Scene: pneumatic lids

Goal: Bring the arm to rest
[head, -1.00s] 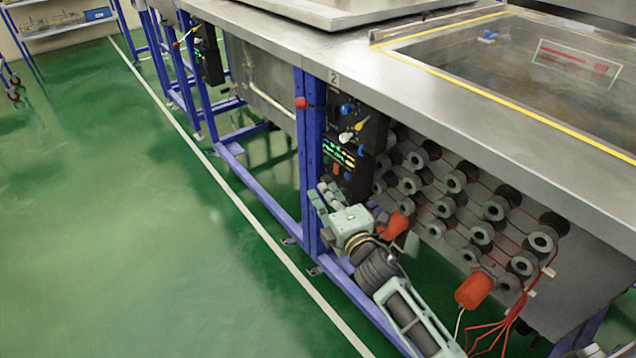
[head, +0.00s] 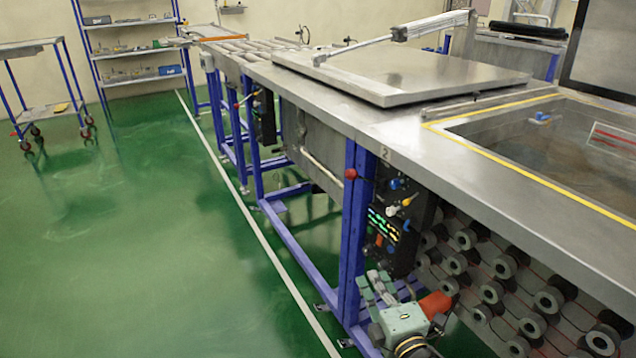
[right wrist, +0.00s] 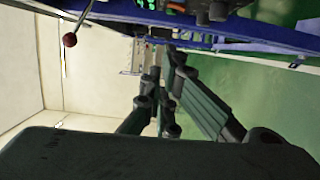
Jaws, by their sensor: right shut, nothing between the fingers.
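My right gripper (head: 375,285) is at the bottom of the head view, low in front of the blue frame post. Its fingers point up and away, just below a black control panel (head: 403,212) with green lights and blue and yellow knobs. It is shut and empty. The right wrist view shows its dark green fingers (right wrist: 168,88) close together, with nothing between them. My left gripper is in neither view.
A steel bench (head: 470,150) runs along the right, with a flat lid (head: 400,72) down and an open tank (head: 560,140). Grey rollers (head: 550,300) and an orange-red cylinder (head: 436,304) are beside my arm. Green floor (head: 130,250) at left is clear. A cart (head: 45,110) stands farther back.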

